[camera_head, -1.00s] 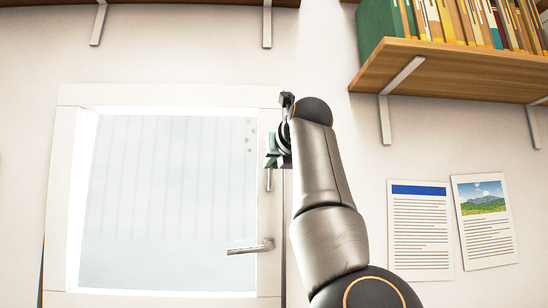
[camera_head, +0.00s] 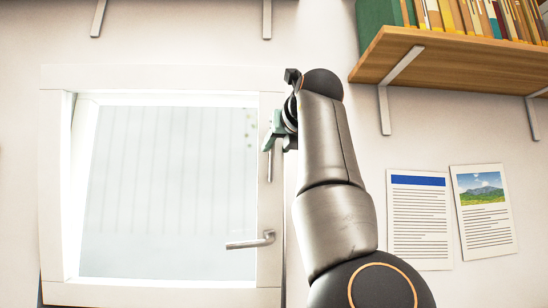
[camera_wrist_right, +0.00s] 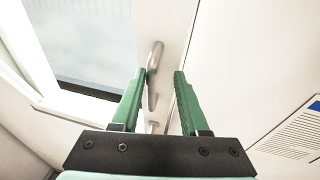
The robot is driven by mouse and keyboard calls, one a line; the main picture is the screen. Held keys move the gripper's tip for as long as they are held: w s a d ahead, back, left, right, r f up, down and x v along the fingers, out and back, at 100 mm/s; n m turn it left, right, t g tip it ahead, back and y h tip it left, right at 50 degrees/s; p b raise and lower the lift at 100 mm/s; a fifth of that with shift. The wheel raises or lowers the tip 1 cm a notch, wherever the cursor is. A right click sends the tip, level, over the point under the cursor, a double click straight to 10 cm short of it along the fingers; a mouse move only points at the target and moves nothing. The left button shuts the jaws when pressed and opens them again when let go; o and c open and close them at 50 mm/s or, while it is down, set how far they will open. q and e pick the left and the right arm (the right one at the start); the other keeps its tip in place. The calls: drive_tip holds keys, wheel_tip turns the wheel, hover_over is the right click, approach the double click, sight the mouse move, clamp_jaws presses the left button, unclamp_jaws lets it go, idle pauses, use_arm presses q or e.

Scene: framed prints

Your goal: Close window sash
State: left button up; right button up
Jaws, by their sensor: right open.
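The window sash (camera_head: 158,292) is a white frame around a pale pane, at the left of the head view. Whether it stands ajar is hard to tell. A grey lever handle (camera_head: 250,242) sits low on its right side. A slim vertical metal bar (camera_head: 269,165) shows higher on that side. My right gripper (camera_head: 268,138) is at the sash's upper right side, above the lever. In the right wrist view its green fingers (camera_wrist_right: 158,72) are open, with a metal handle (camera_wrist_right: 154,56) in line with the gap. Contact is unclear. My left gripper is not in view.
A wooden shelf (camera_head: 455,68) with books (camera_head: 470,18) juts from the wall at upper right. Two printed sheets (camera_head: 420,222) (camera_head: 484,212) hang below it. Metal brackets (camera_head: 97,18) show along the top. The wall between window and sheets is partly covered by my right arm.

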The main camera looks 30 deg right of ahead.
drive_tip(key=b+v, duration=0.2)
drive_tip(key=v, duration=0.7)
drive_tip(key=shift+s+b, duration=0.2)
drive_tip(key=shift+b, duration=0.15)
drive_tip(key=shift+a, duration=0.1)
